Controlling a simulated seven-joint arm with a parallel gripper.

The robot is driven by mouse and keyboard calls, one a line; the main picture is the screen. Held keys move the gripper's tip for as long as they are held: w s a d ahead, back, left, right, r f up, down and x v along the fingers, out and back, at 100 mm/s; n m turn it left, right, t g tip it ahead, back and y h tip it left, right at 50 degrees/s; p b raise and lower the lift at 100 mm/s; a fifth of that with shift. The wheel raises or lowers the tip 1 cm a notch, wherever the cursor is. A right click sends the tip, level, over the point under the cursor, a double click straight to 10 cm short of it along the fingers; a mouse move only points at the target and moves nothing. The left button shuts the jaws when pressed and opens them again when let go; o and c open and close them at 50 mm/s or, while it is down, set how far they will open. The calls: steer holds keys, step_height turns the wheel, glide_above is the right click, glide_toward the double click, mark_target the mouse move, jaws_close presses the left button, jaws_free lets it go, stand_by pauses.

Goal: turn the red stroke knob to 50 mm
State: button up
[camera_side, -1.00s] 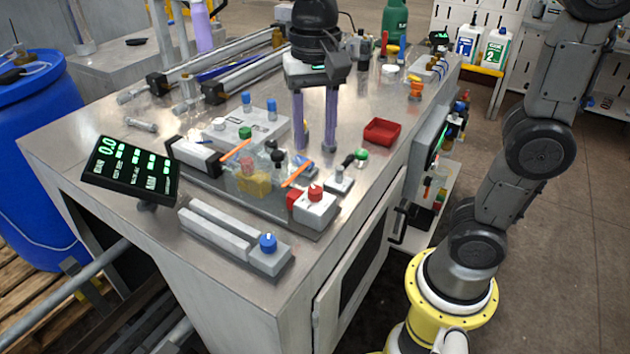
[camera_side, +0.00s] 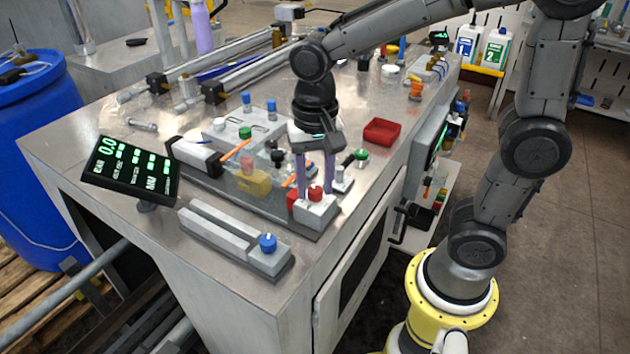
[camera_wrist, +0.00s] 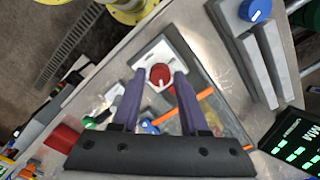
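The red stroke knob (camera_side: 315,193) sits on top of a small white box (camera_side: 316,211) near the front of the bench. In the wrist view the red knob (camera_wrist: 160,75) shows a white pointer line and lies between the two finger tips. My gripper (camera_side: 314,188) is above the box with its purple fingers pointing down, one on each side of the knob. In the wrist view the fingers (camera_wrist: 159,76) are apart, and gaps show between them and the knob. The black display (camera_side: 130,171) reads 0.0 in green.
A blue knob (camera_side: 267,242) on a grey rail block stands front left of the white box. An orange-topped yellow part (camera_side: 254,183) is to the left. A green-topped lever (camera_side: 360,155) and a red tray (camera_side: 381,132) are to the right and behind.

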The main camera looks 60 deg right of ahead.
jaws_close()
steer(key=n, duration=0.5)
steer(key=shift+n, duration=0.4)
steer(key=n, duration=0.5)
steer(key=shift+n, duration=0.4)
steer(key=shift+r, duration=0.1)
steer(key=shift+o, duration=0.3)
jaws_free()
